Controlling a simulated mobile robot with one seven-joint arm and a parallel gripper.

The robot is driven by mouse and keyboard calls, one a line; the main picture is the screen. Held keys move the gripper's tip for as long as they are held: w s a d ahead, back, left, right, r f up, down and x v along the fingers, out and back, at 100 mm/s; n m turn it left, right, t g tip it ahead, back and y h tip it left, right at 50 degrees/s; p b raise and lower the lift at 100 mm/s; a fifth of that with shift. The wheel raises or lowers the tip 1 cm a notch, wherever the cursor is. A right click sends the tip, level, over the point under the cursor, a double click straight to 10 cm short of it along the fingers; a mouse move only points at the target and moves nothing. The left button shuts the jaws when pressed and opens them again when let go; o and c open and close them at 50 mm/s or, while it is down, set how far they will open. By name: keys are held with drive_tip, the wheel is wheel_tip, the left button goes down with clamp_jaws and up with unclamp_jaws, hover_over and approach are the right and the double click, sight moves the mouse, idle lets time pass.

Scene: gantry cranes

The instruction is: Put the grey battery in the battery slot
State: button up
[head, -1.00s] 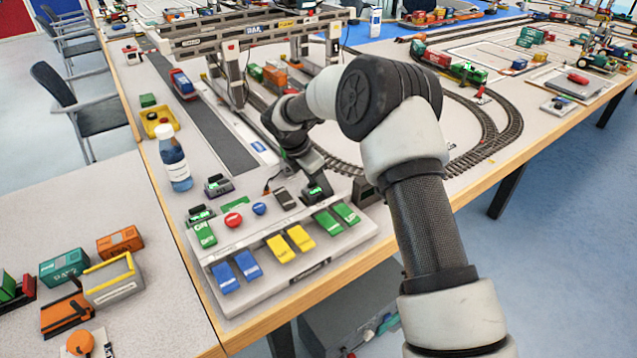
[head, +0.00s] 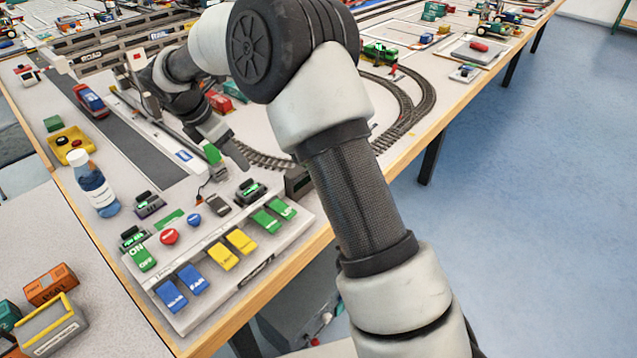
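A small dark grey block (head: 217,205), which may be the grey battery, lies at the back of the control panel beside a thin cable. To its right is a black holder (head: 252,190) with a green-lit top. Similar black holders stand at the panel's back left (head: 150,205) and left corner (head: 135,238). I cannot tell which one is the battery slot. My gripper (head: 226,156) hangs above and behind the grey block, apart from the panel. A small green patch shows by its fingers; I cannot tell whether it is held or behind them.
The control panel (head: 160,272) carries green, yellow and blue keys plus red and blue buttons. A blue-labelled bottle (head: 96,184) and a yellow tray (head: 72,146) stand to the left. Train track (head: 408,118) curves behind my arm. The table edge runs along the front right.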

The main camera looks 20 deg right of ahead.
drive_tip(key=s+d+r+m+t+y, duration=0.1)
drive_tip(key=s+d+r+m, duration=1.05)
drive_tip(key=s+r, duration=0.45)
drive_tip(key=s+d+m+t+y, duration=0.1)
drive_tip(key=s+d+m, duration=0.1)
drive_tip(key=s+m, duration=0.4)
drive_tip(key=s+d+f+m+t+y, duration=0.1)
drive_tip(key=s+m, duration=0.5)
drive_tip(key=s, duration=0.6)
drive_tip(key=shift+d+f+y, duration=0.2)
drive_tip(key=shift+d+y, duration=0.1)
drive_tip(key=shift+d, duration=0.5)
drive_tip(key=shift+s+a+m, duration=0.1)
drive_tip(key=shift+s+m, duration=0.1)
drive_tip(key=shift+m, duration=0.05)
